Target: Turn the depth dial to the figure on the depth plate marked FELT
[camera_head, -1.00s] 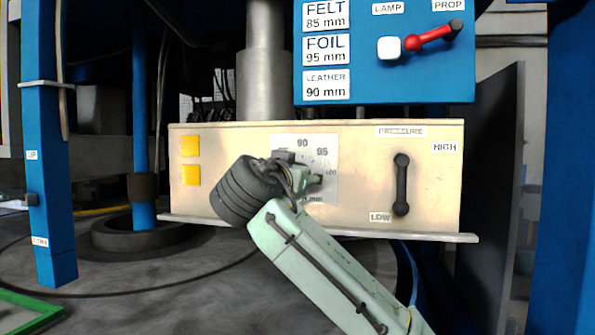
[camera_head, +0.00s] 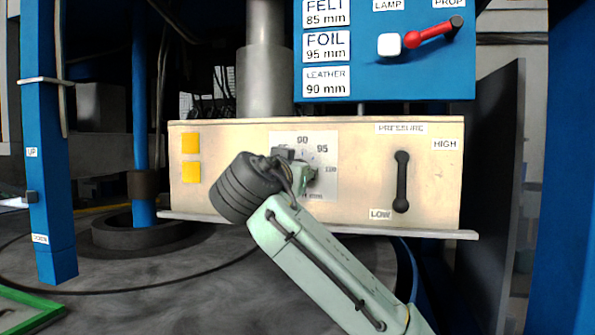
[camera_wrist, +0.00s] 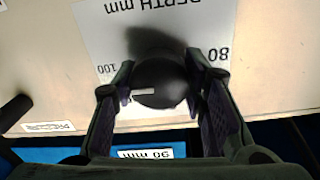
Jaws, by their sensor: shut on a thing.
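The depth plate (camera_head: 340,15) on the blue panel reads FELT 85 mm, FOIL 95 mm and LEATHER 90 mm. The depth dial (camera_wrist: 165,92) is a round black knob with a white pointer line. It sits on a white scale (camera_head: 325,188), with 90, 95 and 100 visible in the head view. The wrist view is upside down and shows 100 at left and 80 at right. There the pointer line lies to the left, on the 100 side. My gripper (camera_wrist: 160,78) is shut on the dial, a finger on each side.
A black pressure lever (camera_head: 401,182) stands right of the scale, between HIGH and LOW. A red lamp/prop lever (camera_head: 430,34) is above right. The cream panel's lower ledge (camera_head: 400,232) juts out below.

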